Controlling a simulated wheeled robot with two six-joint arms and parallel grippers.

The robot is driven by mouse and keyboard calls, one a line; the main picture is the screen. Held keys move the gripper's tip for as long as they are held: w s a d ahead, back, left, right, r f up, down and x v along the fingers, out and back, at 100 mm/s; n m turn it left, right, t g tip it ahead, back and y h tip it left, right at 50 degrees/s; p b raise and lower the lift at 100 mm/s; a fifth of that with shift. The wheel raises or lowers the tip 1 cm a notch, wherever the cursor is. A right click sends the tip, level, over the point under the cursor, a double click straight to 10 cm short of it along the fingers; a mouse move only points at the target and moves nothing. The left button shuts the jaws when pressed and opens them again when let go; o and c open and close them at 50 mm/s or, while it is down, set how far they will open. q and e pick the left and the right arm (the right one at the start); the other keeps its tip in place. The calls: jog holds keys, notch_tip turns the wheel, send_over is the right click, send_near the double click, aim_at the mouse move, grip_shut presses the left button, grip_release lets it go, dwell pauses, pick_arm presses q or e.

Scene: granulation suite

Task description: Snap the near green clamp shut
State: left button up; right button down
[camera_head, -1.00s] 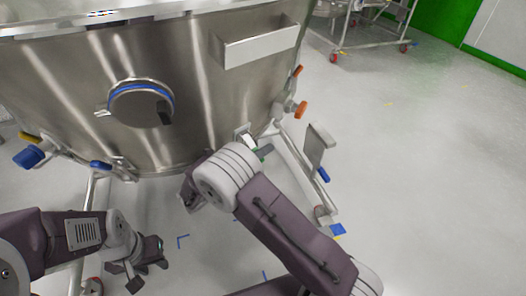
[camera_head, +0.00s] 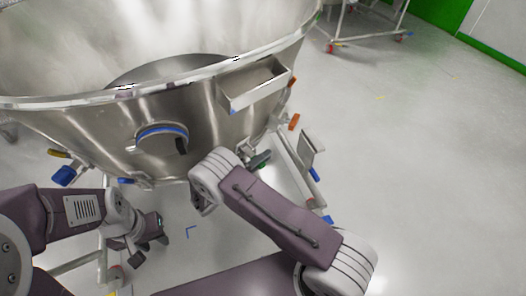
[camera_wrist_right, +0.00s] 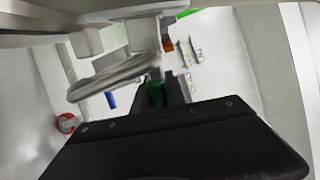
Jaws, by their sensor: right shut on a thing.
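The near green clamp (camera_head: 260,159) is on the lower right rim of the steel vessel (camera_head: 215,117), partly hidden by my right arm. In the right wrist view its green handle (camera_wrist_right: 157,95) lies between the fingers of my right gripper (camera_wrist_right: 165,90), which is shut on it. The head view hides these fingertips behind my forearm. I cannot tell how far the clamp is closed. My left gripper (camera_head: 148,240) is open and empty, low at the left, below the vessel and apart from it.
Blue (camera_head: 64,175), yellow (camera_head: 59,154) and orange (camera_head: 293,122) clamp handles stick out around the vessel. A round port (camera_head: 162,138) and a metal box (camera_head: 255,85) are on its front. Frame legs stand below. The floor (camera_head: 430,150) at right is clear.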

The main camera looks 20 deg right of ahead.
jog(key=shift+r+n+p, duration=0.25)
jog(key=shift+n+p, duration=0.2)
jog(key=shift+n, duration=0.05)
jog(key=c, duration=1.4)
grip_release()
jog(key=shift+o, duration=0.2)
jog(key=p+v, duration=0.2)
jog(key=v, duration=0.7)
